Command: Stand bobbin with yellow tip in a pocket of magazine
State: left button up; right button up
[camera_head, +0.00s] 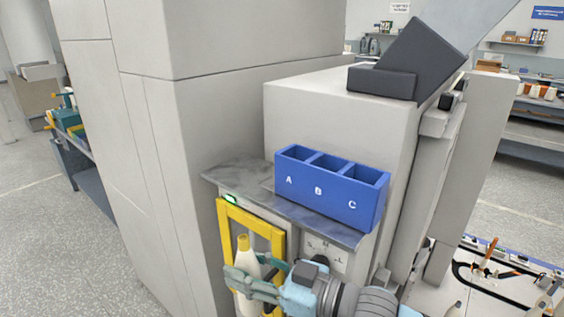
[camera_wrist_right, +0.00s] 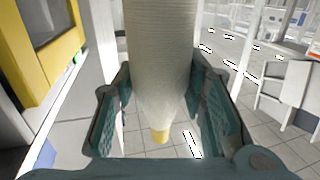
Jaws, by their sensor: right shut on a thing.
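The bobbin, a pale cream cone (camera_head: 246,262) with a yellow tip, is roughly upright in the head view, tip up. The magazine (camera_head: 318,197) is a blue box with three open-topped pockets lettered A, B and C. I see nothing standing in them, but their floors are hidden. The bobbin is apart from it, lower and to its left. My left gripper is not in view.
The magazine stands on a grey metal ledge (camera_head: 222,180) of a large pale machine. A yellow frame (camera_head: 278,241) and a panel with a dial (camera_head: 325,247) lie below the ledge. A tall pale cabinet wall (camera_head: 200,130) rises at left. Air above the magazine is clear.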

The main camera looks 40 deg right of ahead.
jog(key=w+d+r+m+t+h+p, duration=0.1)
jog(key=w+d+r+p, duration=0.15)
jog(key=r, duration=0.75)
jog(key=w+d+r+m+h+p, duration=0.1)
jog(key=w+d+r+p, duration=0.2)
jog(key=r, duration=0.7)
jog(key=w+d+r+t+h+p, duration=0.1)
jog(key=w+d+r+p, duration=0.2)
jog(key=r, duration=0.6)
pick_arm(q)
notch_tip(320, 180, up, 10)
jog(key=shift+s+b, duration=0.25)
jog(key=shift+b, duration=0.05)
pick_arm(e)
jog(key=d+r+m+h, duration=0.2)
jog(key=d+m+h, duration=0.1)
jog(key=d, duration=0.6)
jog(key=shift+s+r+t+h, duration=0.15)
jog(key=shift+r+t+h, duration=0.25)
jog(key=shift+h, duration=0.4)
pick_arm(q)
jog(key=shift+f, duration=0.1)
pick_arm(e)
jog(key=shift+s, duration=0.1)
pick_arm(q)
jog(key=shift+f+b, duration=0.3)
jog(key=shift+b, duration=0.05)
